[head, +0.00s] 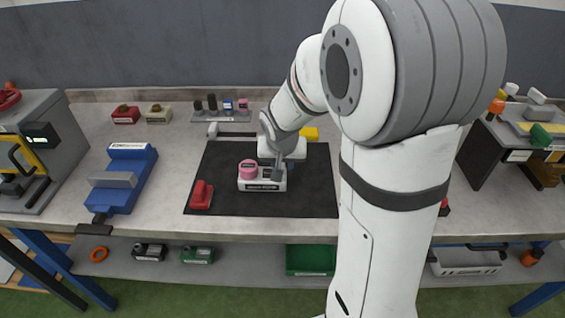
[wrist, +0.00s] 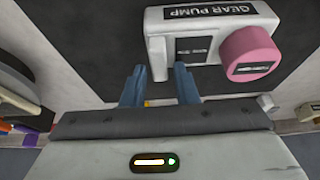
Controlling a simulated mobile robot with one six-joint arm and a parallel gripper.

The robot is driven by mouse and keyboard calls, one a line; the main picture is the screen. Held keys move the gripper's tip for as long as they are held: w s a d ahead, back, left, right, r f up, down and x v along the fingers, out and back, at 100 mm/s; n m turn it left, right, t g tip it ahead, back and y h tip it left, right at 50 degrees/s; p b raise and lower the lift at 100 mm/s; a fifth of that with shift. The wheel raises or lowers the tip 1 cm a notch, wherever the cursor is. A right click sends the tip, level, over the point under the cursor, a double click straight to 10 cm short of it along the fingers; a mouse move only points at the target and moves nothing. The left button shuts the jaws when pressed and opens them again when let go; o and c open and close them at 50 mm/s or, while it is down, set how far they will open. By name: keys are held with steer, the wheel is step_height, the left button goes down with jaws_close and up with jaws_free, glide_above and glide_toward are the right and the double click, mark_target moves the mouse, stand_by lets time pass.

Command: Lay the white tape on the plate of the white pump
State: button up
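The white pump (head: 275,186), labelled GEAR PUMP in the wrist view (wrist: 160,14), stands on the black mat (head: 310,195). It has a pink knob (head: 248,169) and a dark plate (wrist: 193,50) with a small marking. My gripper (wrist: 159,68) is at the pump, on the far side of the plate from the label in the wrist view. Its two blue fingers are apart. A narrow white strip (wrist: 158,60) shows beyond the gap between them; I cannot tell whether it is the white tape or part of the pump. I cannot pick out the tape elsewhere.
A red object (head: 201,195) lies left of the pump on the mat. A yellow piece (head: 309,134) is at the mat's back edge. A blue vise (head: 122,178) stands left of the mat. Several small parts (head: 220,110) line the back. The right of the mat is partly hidden by my arm.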

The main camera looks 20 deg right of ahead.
steer(key=shift+o, duration=1.1)
steer(key=v, duration=0.8)
steer(key=shift+w, duration=0.1)
steer(key=s+n+g+y, duration=0.1)
steer(key=s+n, duration=0.2)
steer(key=s, duration=1.5)
steer(key=shift+s+a+r+n+g, duration=0.15)
steer(key=shift+a+r+n+g, duration=0.15)
steer(key=shift+a+r+g, duration=0.1)
